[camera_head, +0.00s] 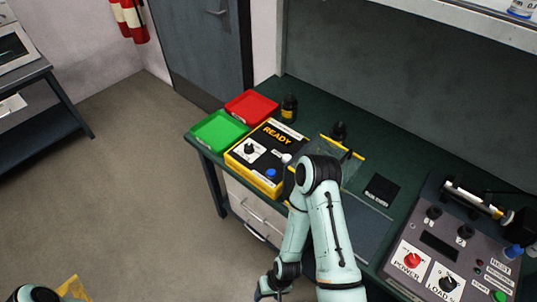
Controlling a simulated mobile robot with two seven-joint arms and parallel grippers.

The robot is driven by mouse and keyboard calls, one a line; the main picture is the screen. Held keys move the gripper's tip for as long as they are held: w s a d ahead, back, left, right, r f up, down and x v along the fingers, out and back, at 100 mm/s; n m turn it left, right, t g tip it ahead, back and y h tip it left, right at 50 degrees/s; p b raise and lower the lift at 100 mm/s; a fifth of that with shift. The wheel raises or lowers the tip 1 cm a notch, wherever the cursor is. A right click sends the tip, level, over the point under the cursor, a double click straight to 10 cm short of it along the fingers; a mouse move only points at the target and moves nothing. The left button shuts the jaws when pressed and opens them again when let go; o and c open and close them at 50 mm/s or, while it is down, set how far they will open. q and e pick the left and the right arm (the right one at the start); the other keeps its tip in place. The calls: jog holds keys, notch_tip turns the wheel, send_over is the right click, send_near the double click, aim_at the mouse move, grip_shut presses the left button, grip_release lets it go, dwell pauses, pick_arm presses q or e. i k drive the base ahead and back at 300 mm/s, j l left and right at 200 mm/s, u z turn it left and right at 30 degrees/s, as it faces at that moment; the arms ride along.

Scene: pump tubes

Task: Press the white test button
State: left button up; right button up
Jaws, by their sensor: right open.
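The yellow-and-black box (243,162) stands on the green-topped bench and its dark face reads "READY". A small white button (286,158) is on its right part, near a blue button (271,173); any label beside the white one is too small to read. A black knob sits on a white plate on the same box. My right arm bends just right of the box, and its forearm comes back down toward me. My right gripper (264,290) is low in front of the bench, well apart from the button, open and partly cut off by the picture's edge. My left gripper does not show.
Red (251,107) and green (220,131) trays lie beside the box, with a dark bottle (289,107) behind. A yellow-edged clear panel (350,158) stands close behind my elbow. A grey control panel (455,245) is at the right. A drawer under the bench is ajar.

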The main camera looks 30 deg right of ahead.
aim_at(286, 157)
jog(key=z, duration=1.3)
